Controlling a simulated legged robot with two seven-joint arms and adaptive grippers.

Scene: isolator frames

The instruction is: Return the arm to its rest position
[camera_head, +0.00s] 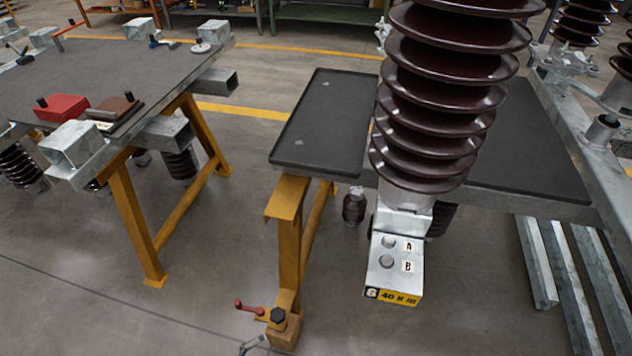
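No arm or gripper of mine can be made out for certain in the head view. A small grey metal piece (252,346) is cut off by the bottom edge, and I cannot tell what it belongs to. A tall brown ribbed insulator (440,95) stands upright at the centre right.
A dark-topped table (320,120) on yellow legs stands behind the insulator. Another work table (110,65) at left holds a red box (62,108) and metal parts. Galvanised beams (570,285) lie right. Bare floor lies between.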

